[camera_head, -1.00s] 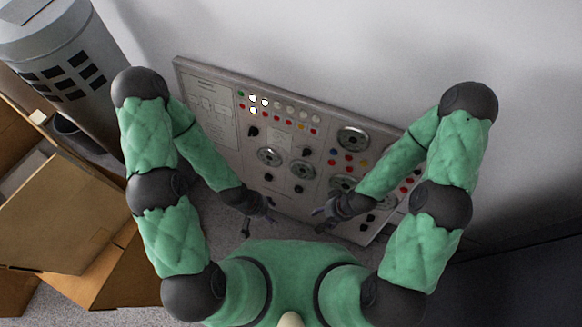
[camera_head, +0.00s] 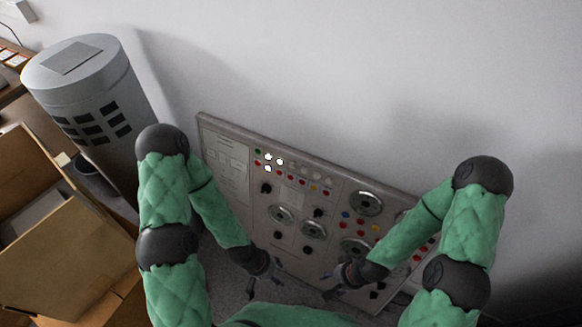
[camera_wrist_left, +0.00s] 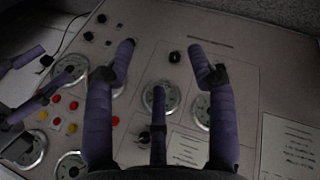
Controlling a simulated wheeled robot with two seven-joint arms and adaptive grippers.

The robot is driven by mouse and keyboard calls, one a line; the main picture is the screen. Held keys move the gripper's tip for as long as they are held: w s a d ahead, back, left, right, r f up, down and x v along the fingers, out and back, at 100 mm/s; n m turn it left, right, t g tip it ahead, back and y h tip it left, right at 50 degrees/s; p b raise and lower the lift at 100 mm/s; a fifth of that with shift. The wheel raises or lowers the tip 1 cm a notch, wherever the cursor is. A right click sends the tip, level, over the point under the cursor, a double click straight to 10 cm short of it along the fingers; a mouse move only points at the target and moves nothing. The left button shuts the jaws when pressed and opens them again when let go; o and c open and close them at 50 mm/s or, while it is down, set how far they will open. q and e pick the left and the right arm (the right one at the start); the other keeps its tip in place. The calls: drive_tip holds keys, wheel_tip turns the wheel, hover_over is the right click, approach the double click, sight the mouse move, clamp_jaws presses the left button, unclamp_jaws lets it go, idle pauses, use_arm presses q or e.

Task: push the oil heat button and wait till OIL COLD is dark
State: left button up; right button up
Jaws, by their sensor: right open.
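The control panel (camera_head: 228,190) leans against the wall in the head view, with lamps, coloured buttons, knobs and round gauges. Three lamps (camera_head: 268,157) at its upper left glow pale white. The labels are too small to read, so I cannot tell which one is OIL COLD or which button is oil heat. My left gripper (camera_head: 264,287) is in front of the panel's lower left part. In the left wrist view its fingers (camera_wrist_left: 160,70) are spread and empty, facing the panel. My right gripper (camera_head: 338,287) is open before the lower middle, apart from the left one.
A grey cylindrical bin (camera_head: 85,75) with dark slots stands left of the panel. Open cardboard boxes (camera_head: 70,255) lie at the lower left. The white wall (camera_head: 400,70) behind is bare. In the left wrist view, red and yellow buttons (camera_wrist_left: 72,106) sit near the gauges.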

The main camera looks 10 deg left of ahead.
use_arm(q)
clamp_jaws()
idle(1.1)
